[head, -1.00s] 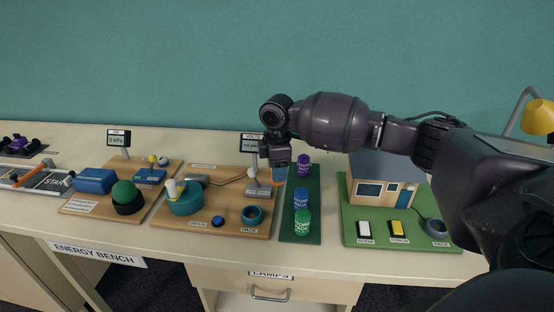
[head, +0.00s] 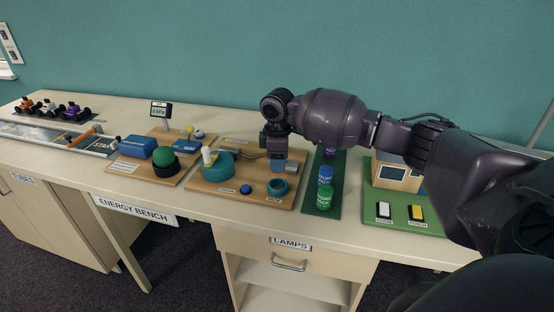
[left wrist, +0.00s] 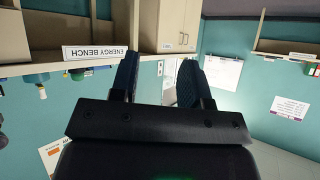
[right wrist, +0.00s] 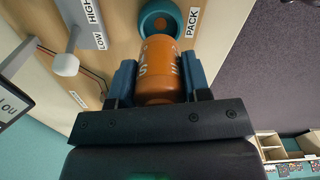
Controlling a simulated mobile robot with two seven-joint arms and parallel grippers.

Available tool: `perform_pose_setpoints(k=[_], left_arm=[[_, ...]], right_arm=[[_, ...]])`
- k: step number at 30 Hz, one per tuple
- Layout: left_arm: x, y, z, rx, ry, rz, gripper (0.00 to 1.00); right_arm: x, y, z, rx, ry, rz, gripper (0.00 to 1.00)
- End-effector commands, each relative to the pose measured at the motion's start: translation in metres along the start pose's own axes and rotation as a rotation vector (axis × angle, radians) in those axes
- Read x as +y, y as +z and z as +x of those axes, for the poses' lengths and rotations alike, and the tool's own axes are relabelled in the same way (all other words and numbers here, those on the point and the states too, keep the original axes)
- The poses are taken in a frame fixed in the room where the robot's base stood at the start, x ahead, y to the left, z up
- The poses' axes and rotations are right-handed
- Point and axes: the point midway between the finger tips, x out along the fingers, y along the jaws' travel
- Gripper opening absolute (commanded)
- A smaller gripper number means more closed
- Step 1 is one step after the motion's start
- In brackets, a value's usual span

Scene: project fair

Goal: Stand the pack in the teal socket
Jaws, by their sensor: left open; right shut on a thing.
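The orange pack (right wrist: 160,68) is gripped between the fingers of my right gripper (right wrist: 158,82) in the right wrist view. The teal socket (right wrist: 147,27), a ring beside a PACK label, lies just beyond the pack's far end there; the pack hides part of it. In the head view my right gripper (head: 277,166) is over the wooden board, by the teal socket (head: 284,192) at its front right. The pack is mostly hidden there. I cannot tell the gap between pack and socket. My left gripper (left wrist: 158,80) is open and empty, away from the bench top.
A green mat (head: 313,208) with green (head: 324,197) and blue packs (head: 325,174) stands right of the board. A teal crank drum (head: 218,168) and a blue knob (head: 246,189) are left of the socket. A model house (head: 392,175) is at the right.

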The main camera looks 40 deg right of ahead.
Motion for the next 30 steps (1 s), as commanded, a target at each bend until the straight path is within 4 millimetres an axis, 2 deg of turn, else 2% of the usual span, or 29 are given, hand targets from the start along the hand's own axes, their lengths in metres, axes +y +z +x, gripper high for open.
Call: perform_pose_setpoints(k=[6, 13, 21, 30], left_arm=[[0.003, 0.018, 0.009, -0.02, 0.004, 0.001, 0.43], [0.004, 0.03, 0.014, -0.034, 0.006, 0.002, 0.43], [0.004, 0.021, 0.015, -0.016, 0.008, 0.007, 0.43], [0.004, 0.023, 0.015, -0.02, 0.008, 0.009, 0.43]], right_arm=[[0.0, 0.0, 0.026, -0.004, -0.005, -0.001, 0.19], [0.0, 0.001, 0.044, -0.004, -0.003, -0.002, 0.19], [0.0, 0.0, 0.048, -0.001, 0.0, -0.001, 0.19], [0.0, 0.0, 0.047, -0.001, 0.0, -0.001, 0.19]])
